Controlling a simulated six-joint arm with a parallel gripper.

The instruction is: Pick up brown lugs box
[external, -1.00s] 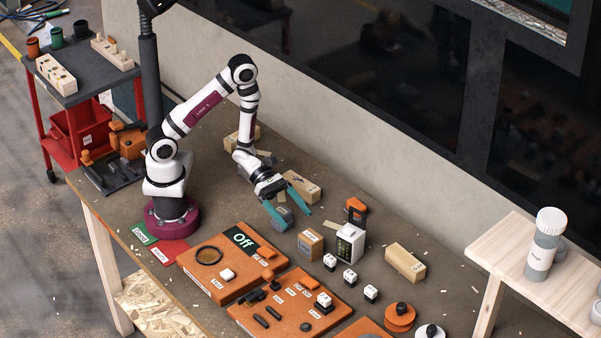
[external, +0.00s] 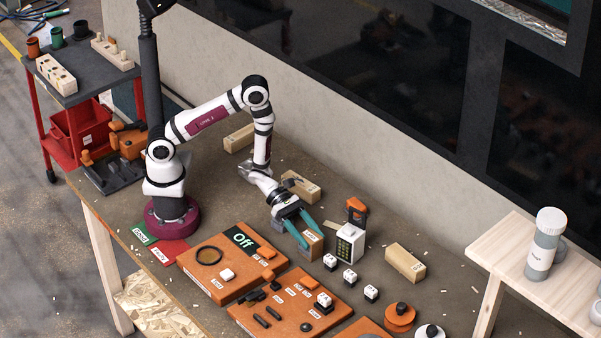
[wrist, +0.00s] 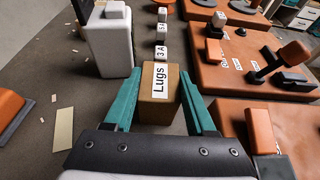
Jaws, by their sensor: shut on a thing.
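The brown lugs box (external: 312,240) stands on the table in the external view, left of the white keypad device. In the wrist view the box (wrist: 172,83) shows its white "Lugs" label and sits between my teal fingers. My gripper (external: 306,240) is shut on the box, one finger on each side; it also shows in the wrist view (wrist: 160,105). I cannot tell any gap between the box and the table.
The white keypad device (external: 346,243) stands close to the right of the box. Small white-topped blocks (external: 330,262) stand in front. Orange boards (external: 232,268) lie toward the table's front edge. A wooden block (external: 405,263) lies farther right.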

